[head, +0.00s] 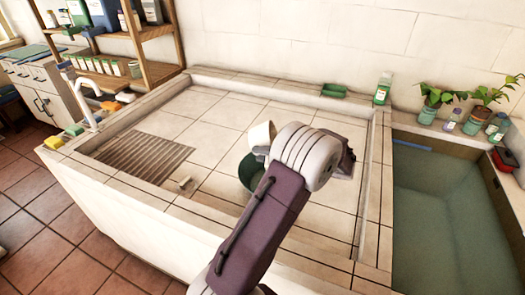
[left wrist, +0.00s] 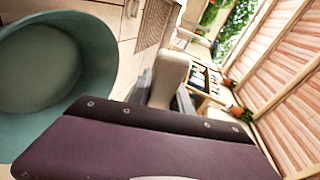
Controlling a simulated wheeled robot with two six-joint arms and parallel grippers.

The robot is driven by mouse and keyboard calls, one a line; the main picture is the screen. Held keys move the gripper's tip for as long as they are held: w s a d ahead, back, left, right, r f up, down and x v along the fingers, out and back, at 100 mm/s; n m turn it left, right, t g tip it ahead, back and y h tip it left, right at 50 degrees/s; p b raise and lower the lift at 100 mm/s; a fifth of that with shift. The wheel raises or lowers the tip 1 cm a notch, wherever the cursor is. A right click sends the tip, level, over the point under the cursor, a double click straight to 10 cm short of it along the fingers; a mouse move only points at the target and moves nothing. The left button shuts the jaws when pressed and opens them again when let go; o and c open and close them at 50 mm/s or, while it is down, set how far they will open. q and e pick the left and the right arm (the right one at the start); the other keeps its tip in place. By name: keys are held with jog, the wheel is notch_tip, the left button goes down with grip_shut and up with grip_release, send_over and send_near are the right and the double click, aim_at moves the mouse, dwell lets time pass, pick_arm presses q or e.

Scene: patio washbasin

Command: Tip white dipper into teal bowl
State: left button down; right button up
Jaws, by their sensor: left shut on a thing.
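The white dipper (head: 262,135) is at the far side of the teal bowl (head: 247,178), its cup tilted and raised above the rim. My left gripper (head: 269,153) is shut on the dipper; my wrist hides most of the jaws and the handle. The bowl stands on the tiled basin floor, its right part hidden behind my arm. In the left wrist view, the bowl (left wrist: 98,62) fills the left side and the dipper's pale cup (left wrist: 168,76) is to its right, apart from it in the picture. I cannot tell what is in the dipper. My right gripper is out of view.
A slatted drain grate (head: 145,160) and a small pale plug-like piece (head: 184,184) lie left of the bowl. A water-filled trough (head: 445,215) is at the right. A green dish (head: 334,90) and green bottle (head: 382,88) stand on the back ledge. Tiles behind the bowl are clear.

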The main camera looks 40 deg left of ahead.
aim_at(262, 145)
pick_arm(q)
notch_tip(262, 145, up, 4)
jog(key=n+t+h+p, duration=0.1)
jog(key=h+p, duration=0.1)
jog(key=t+h+p, duration=0.1)
jog(key=h+p, duration=0.1)
jog(key=h, duration=0.1)
jog(key=shift+a+f+n, duration=0.15)
jog(key=shift+f+n, duration=0.05)
jog(key=shift+n, duration=0.2)
jog(key=r+t+h+p, duration=0.1)
jog(key=h+p, duration=0.1)
jog(key=r+n+t+h+p, duration=0.1)
jog(key=p, duration=0.1)
jog(key=shift+w+h, duration=0.15)
jog(key=shift+h, duration=0.25)
jog(key=t+h+p, duration=0.1)
jog(key=p, duration=0.3)
jog(key=r+t+h+p, duration=0.1)
jog(key=p, duration=0.3)
jog(key=shift+n+h, duration=0.3)
jog(key=shift+h, duration=0.1)
jog(key=shift+f+p, duration=0.25)
jog(key=shift+p, duration=0.25)
jog(key=shift+t, duration=0.3)
